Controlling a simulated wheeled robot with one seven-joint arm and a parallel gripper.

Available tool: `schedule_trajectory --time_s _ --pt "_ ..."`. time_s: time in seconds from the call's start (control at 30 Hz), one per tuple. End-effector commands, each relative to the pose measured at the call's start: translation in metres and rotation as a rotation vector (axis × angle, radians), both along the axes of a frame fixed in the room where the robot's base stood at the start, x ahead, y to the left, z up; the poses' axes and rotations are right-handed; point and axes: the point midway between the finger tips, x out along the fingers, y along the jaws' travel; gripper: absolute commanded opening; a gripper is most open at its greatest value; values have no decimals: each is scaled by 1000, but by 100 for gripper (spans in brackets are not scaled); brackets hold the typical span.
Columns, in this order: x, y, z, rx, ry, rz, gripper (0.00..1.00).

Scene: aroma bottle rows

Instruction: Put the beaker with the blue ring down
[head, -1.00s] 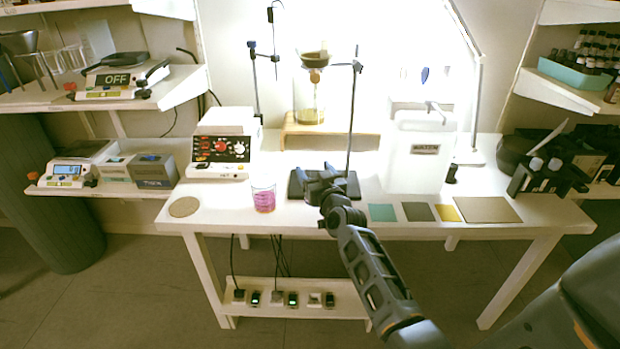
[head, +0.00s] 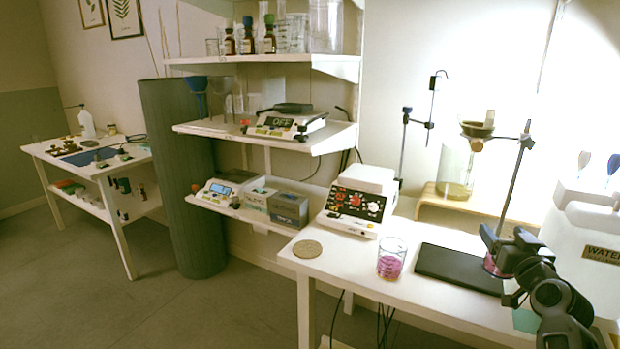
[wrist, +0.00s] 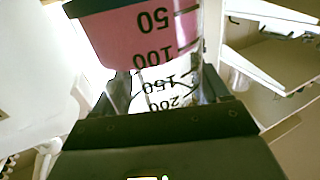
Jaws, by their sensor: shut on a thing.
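My gripper (head: 497,246) is at the right of the head view, above the white table. It is shut on a clear beaker of pink liquid (wrist: 130,42), which fills the upper part of the wrist view. A dark bluish strip shows at this beaker's edge there; I cannot tell for sure that it is the blue ring. In the head view only a bit of pink from the held beaker (head: 494,266) shows beneath the gripper. A second beaker with pink liquid (head: 391,260) stands upright on the table, left of the black stand base (head: 455,268).
A round tan coaster (head: 307,249) lies at the table's left end. A white device with knobs (head: 358,203) stands behind the second beaker. A glass vessel on a wooden riser (head: 430,197) and a white water container (head: 590,240) are further right. Shelves stand to the left.

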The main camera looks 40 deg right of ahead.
Motion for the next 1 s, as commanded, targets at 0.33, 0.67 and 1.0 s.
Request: schedule_trajectory --time_s 0.33,0.67,1.0 --pt "98 90 -42 19 -8 179 36" --pt "174 221 -91 31 -8 388 36" --pt "203 365 -139 24 -1 604 36"
